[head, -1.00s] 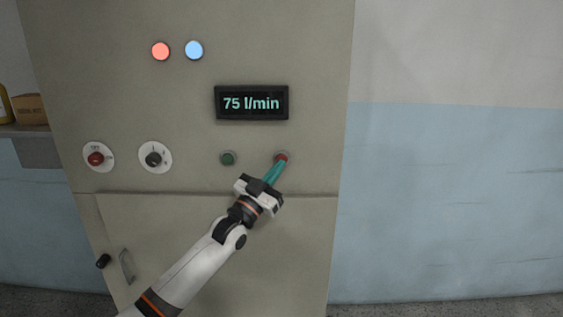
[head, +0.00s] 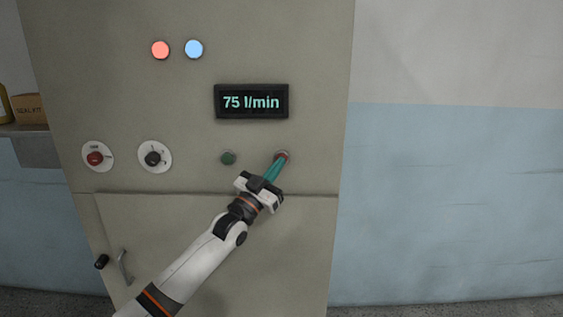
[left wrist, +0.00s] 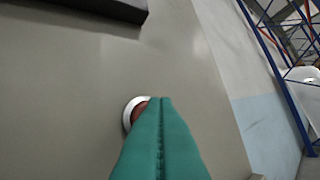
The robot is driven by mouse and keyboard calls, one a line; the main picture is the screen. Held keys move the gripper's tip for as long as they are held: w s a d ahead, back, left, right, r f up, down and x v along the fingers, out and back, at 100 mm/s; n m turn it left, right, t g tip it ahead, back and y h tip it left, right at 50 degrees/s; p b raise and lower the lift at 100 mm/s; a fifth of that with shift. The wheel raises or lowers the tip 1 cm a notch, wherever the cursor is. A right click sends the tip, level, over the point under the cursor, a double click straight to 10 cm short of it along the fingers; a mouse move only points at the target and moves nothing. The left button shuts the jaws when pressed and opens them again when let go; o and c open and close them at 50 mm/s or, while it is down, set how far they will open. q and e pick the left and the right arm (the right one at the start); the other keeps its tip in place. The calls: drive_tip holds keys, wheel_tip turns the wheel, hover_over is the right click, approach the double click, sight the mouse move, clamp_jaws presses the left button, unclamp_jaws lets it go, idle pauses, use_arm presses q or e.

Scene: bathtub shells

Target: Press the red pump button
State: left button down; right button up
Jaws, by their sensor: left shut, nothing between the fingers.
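The red pump button (head: 282,155) sits on the beige cabinet front, below the display and right of a green button. It is mostly covered by the fingertips of my left gripper (head: 278,161). In the left wrist view, the red button (left wrist: 137,112) with its pale ring shows just left of the teal fingers (left wrist: 158,108). The fingers are closed together with nothing between them. The tips are at the button; whether they touch it or it is pushed in I cannot tell. My right gripper is not in view.
The display (head: 252,102) reads 75 l/min. A green button (head: 228,158), a black dial (head: 153,158) and a red knob (head: 95,158) lie to the left. Red (head: 160,50) and blue (head: 194,49) lamps are lit above. A shelf with a box (head: 29,107) stands far left.

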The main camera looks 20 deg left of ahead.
use_arm(q)
drive_tip(key=shift+w+a, duration=0.1)
drive_tip(key=shift+w, duration=0.05)
idle(0.5)
drive_tip(key=shift+s+d+p, duration=0.25)
drive_tip(key=shift+s+p, duration=0.3)
drive_tip(key=shift+s, duration=0.2)
drive_tip(key=s+p, duration=0.2)
drive_tip(key=s+d+p, duration=0.1)
drive_tip(key=s, duration=0.2)
drive_tip(key=shift+d+p, duration=0.2)
drive_tip(key=shift+p, duration=0.2)
